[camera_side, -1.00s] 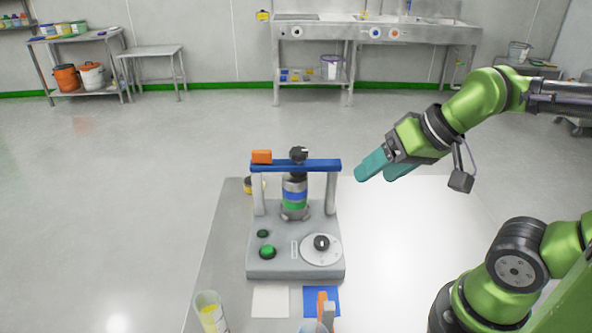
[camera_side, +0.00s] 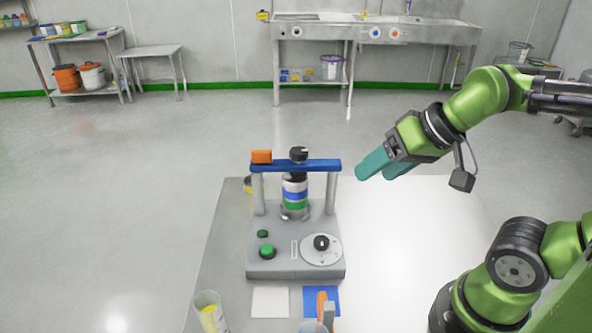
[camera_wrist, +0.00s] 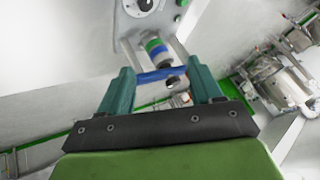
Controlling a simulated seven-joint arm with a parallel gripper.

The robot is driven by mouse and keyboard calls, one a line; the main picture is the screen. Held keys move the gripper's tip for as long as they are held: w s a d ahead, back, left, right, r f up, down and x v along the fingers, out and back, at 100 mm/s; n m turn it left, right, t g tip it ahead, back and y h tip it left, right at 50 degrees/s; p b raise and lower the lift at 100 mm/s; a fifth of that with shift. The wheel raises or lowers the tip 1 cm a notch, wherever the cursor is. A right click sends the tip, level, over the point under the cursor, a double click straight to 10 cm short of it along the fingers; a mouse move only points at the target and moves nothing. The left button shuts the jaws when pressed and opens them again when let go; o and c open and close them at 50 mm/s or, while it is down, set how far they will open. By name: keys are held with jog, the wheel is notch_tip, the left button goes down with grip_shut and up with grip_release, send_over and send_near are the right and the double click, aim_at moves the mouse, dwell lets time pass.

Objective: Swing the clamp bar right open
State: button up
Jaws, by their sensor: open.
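The blue clamp bar (camera_side: 320,165) lies level across the two grey posts of the grey machine. An orange block (camera_side: 262,156) sits on its left end and a black knob (camera_side: 298,154) on its middle. A vessel with blue and green bands (camera_side: 295,192) stands under the bar. My gripper (camera_side: 372,170) is to the right of the bar, apart from it, with teal fingers. In the wrist view, the open, empty fingers (camera_wrist: 165,88) frame the bar (camera_wrist: 158,76) beyond them. The bar's far side is hidden in the side view.
The machine base (camera_side: 262,268) carries a round dial (camera_side: 321,248) and a green button (camera_side: 267,251). A white card (camera_side: 270,302), a blue card (camera_side: 322,295) and a clear cup with yellow contents (camera_side: 210,312) are in front. The table (camera_side: 400,250) is clear on the right.

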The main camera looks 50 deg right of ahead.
jog(key=shift+a+f, duration=0.25)
jog(key=shift+a, duration=0.05)
jog(key=shift+c, duration=1.2)
jog(key=w+a+n, duration=0.1)
jog(key=w+n, duration=0.1)
jog(key=w+a+n+g, duration=0.1)
jog(key=w+a+n, duration=0.1)
jog(key=w+a+n+h, duration=0.1)
jog(key=w+a+n, duration=0.1)
jog(key=w, duration=0.1)
jog(key=shift+a+f+g, duration=0.2)
jog(key=shift+f+g, duration=0.15)
jog(key=shift+g, duration=0.05)
grip_shut()
jog(key=n+t+h, duration=0.2)
jog(key=n, duration=0.4)
send_near(258, 166)
notch_tip(258, 166, down, 5)
jog(key=a, duration=0.2)
jog(key=shift+w+d+r, duration=0.1)
jog(key=shift+w+d, duration=0.55)
jog(key=shift+w, duration=0.3)
jog(key=shift+w+d, duration=0.6)
jog(key=shift+w, duration=0.3)
